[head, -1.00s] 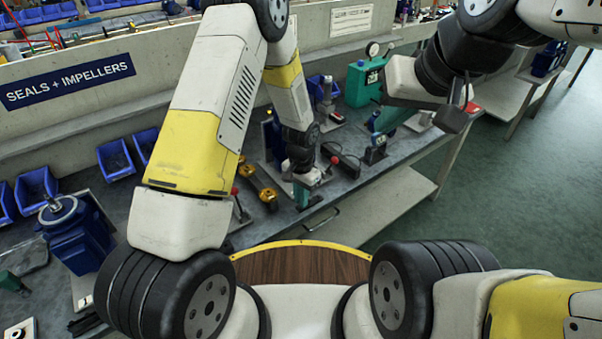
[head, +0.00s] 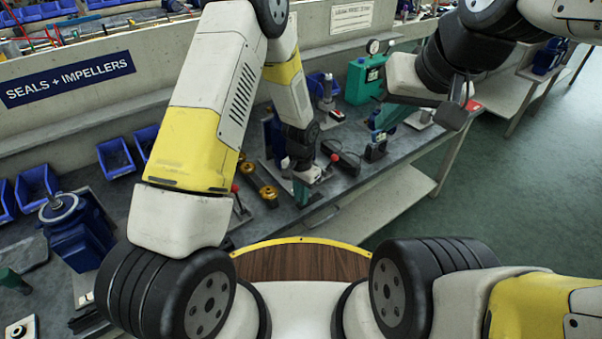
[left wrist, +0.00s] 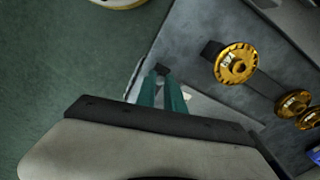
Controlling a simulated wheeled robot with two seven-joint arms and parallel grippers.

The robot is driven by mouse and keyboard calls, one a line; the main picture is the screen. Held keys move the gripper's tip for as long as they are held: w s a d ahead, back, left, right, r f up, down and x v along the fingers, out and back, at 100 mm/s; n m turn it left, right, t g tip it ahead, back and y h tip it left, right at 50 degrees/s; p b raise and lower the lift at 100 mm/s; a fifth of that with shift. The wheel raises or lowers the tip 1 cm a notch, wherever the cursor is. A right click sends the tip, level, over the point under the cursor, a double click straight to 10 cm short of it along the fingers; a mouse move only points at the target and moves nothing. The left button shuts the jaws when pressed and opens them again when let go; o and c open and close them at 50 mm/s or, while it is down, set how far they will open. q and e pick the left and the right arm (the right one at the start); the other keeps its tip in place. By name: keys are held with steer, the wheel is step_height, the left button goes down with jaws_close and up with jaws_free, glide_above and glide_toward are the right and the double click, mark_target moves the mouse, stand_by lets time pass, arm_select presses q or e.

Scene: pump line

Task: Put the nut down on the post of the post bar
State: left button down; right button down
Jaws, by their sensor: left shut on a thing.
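My left gripper (head: 301,195) hangs over the front edge of the bench, fingers pointing down. In the left wrist view its teal fingers (left wrist: 162,80) are shut on a small dark piece, seemingly the nut (left wrist: 162,69); its shape is unclear. Round gold pieces (left wrist: 236,64) sit along a dark bar to the right of the fingers, apart from them; they also show in the head view (head: 268,194). I cannot tell whether this bar is the post bar. My right gripper (head: 388,118) is over the bench's right part; its fingertips are unclear.
The grey bench (head: 330,205) is crowded. A green box with a gauge (head: 365,78) stands at the back. A blue pump (head: 75,235) and blue bins (head: 115,157) are at the left. A red-knobbed lever (head: 236,190) stands near the gold pieces. Open floor lies right.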

arm_select(q)
steer(key=shift+f, duration=0.25)
stand_by(0.4)
steer(key=c, duration=1.4)
jaws_free()
steer(key=shift+o, duration=0.2)
step_height(320, 180, up, 9)
